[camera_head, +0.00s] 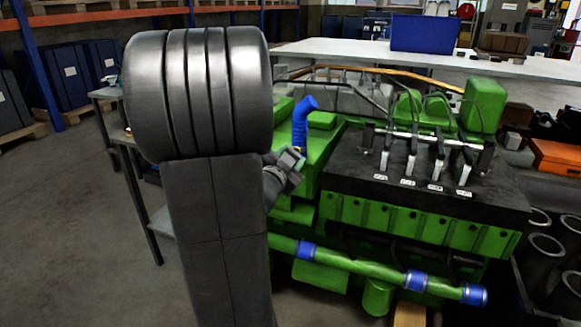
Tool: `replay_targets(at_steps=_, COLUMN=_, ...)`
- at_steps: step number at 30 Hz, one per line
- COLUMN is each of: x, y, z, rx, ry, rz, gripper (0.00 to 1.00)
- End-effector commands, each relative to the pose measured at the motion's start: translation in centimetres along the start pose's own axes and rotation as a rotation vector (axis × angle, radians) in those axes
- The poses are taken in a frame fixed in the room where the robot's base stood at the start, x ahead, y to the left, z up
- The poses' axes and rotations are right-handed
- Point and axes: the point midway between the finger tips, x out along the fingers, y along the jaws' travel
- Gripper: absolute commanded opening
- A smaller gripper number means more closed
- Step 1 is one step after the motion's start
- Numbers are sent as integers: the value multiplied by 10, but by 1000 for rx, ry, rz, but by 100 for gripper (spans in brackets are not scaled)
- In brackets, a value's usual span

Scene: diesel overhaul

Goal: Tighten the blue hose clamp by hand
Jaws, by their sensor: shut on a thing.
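A bent blue hose (302,122) stands up from the left end of the green engine (345,215). My gripper (293,158) is at the lower end of this hose, reaching in from behind my large grey arm. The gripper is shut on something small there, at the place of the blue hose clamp. The clamp itself is hidden by the jaws or too small to make out.
A green pipe (365,268) with several blue sleeves runs low along the engine front. Black injector gear (425,160) sits on top. A grey side table (118,137) stands left, a long white bench (480,65) behind. Dark cylinder liners (545,265) are at right.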

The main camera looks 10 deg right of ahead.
Motion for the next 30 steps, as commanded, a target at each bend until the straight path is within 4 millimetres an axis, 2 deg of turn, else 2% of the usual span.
replay_targets(at_steps=12, x=-1, y=3, z=3, rx=245, ry=-3, rz=3, gripper=18)
replay_targets(at_steps=30, x=-1, y=2, z=2, rx=302, ry=-5, rz=5, gripper=18)
